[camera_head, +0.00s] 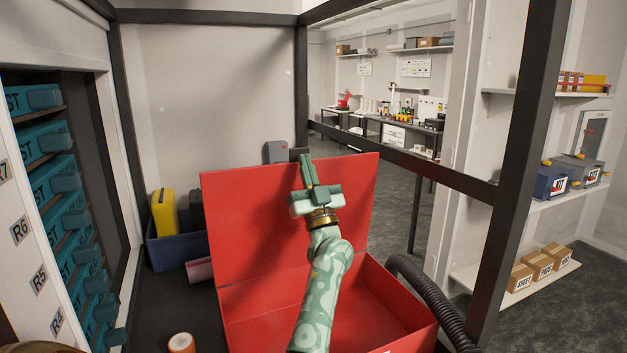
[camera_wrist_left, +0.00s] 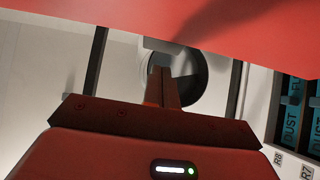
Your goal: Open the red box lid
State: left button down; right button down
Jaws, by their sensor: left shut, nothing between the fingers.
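The red box (camera_head: 375,308) stands on the bench with its lid (camera_head: 245,225) raised, roughly upright at the back of the box. The inside of the box is partly visible; my left arm covers some of it. My left gripper (camera_head: 307,170) is shut and empty, close to the upper edge of the lid, on the side facing me. I cannot tell whether it touches the lid. In the left wrist view the shut fingers (camera_wrist_left: 160,85) point away, and the red lid (camera_wrist_left: 220,25) fills the top. My right gripper is not in view.
A blue bin (camera_head: 175,250) with a yellow item (camera_head: 164,212) stands left of the box. An orange-and-white roll (camera_head: 181,342) lies in front of it. A black corrugated hose (camera_head: 430,290) runs along the right. A rack of teal bins (camera_head: 65,215) is at left. Dark frame posts surround the bench.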

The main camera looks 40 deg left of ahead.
pick_arm(q)
jog(key=shift+w+a, duration=0.4)
jog(key=shift+a, duration=0.45)
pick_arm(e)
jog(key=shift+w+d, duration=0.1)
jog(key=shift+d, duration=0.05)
